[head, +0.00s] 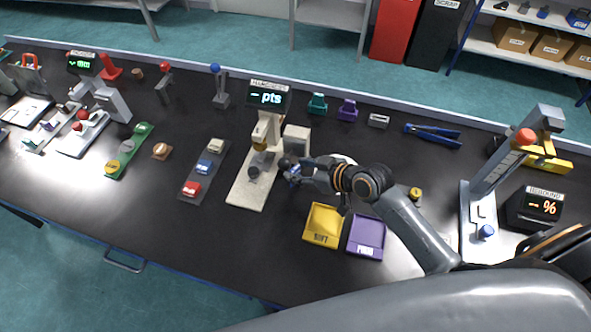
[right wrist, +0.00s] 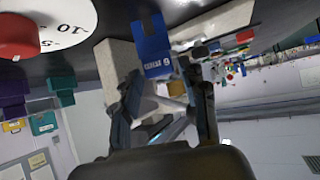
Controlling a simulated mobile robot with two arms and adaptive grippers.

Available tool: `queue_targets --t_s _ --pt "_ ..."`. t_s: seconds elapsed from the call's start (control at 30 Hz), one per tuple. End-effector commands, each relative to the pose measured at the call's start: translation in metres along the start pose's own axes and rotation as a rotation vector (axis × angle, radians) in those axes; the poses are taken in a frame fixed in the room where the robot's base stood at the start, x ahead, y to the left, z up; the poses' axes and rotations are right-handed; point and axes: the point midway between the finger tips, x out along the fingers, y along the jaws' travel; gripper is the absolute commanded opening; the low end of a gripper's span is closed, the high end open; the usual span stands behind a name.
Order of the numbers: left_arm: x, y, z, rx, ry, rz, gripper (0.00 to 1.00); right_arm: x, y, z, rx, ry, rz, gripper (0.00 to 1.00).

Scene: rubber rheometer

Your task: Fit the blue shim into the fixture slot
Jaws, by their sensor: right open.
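My right gripper (head: 291,168) is at the right side of the beige fixture (head: 249,190), below its "pts" display. In the right wrist view the fingers of this gripper (right wrist: 167,82) stand apart. A blue shim (right wrist: 152,46) with a white label and a "6" shows just beyond the fingertips, between them in the picture and not clamped. It is beside the beige body of the fixture (right wrist: 122,68); whether it sits in the slot I cannot tell. The gripper hides this spot in the head view. My left gripper is not in view.
A dark rack (head: 190,183) with red, blue and beige blocks lies left of the fixture. A yellow tray (head: 323,222) and a purple tray (head: 366,238) lie in front of my right arm. Teal and purple clamps (head: 348,109) and blue pliers (head: 433,135) lie behind.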

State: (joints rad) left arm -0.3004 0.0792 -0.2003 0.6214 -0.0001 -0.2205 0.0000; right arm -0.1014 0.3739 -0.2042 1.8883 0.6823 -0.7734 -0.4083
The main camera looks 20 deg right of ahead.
Motion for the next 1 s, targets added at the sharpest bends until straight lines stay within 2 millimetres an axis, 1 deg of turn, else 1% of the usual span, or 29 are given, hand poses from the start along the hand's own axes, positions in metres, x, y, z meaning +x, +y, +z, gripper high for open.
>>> queue_targets --t_s 0.03,0.1,0.2,0.43,0.47,0.5,0.57,0.6,0.63,0.67,1.0 --pt "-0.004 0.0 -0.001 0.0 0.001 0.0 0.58 0.007 0.0 -0.002 0.002 0.001 -0.001 0.43" --pt "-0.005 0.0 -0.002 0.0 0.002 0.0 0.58 0.014 0.0 -0.001 0.002 -0.001 0.0 0.43" --pt "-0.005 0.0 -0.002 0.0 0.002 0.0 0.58 0.02 0.0 -0.001 0.0 0.001 0.0 0.43" --pt "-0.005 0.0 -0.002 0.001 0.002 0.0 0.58 0.021 0.0 0.0 -0.001 0.0 0.001 0.43" --pt "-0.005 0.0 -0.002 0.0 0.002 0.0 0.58 0.021 0.0 0.0 -0.001 0.0 0.001 0.37" --pt "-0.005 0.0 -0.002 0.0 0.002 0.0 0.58 0.021 0.0 0.0 -0.001 0.0 0.001 0.29" --pt "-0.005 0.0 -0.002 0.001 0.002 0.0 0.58 0.021 0.0 0.0 -0.001 0.0 0.001 0.17" --pt "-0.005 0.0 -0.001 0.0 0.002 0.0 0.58 0.021 0.0 0.0 -0.001 0.0 0.001 0.09" --pt "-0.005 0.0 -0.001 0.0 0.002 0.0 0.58 0.021 0.0 0.001 -0.001 -0.001 0.001 0.03" --pt "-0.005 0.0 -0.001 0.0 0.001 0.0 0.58 0.021 0.0 0.001 -0.001 -0.001 0.001 0.0" --pt "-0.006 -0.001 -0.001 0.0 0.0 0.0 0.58 0.02 0.001 -0.001 -0.001 0.0 0.001 0.0"
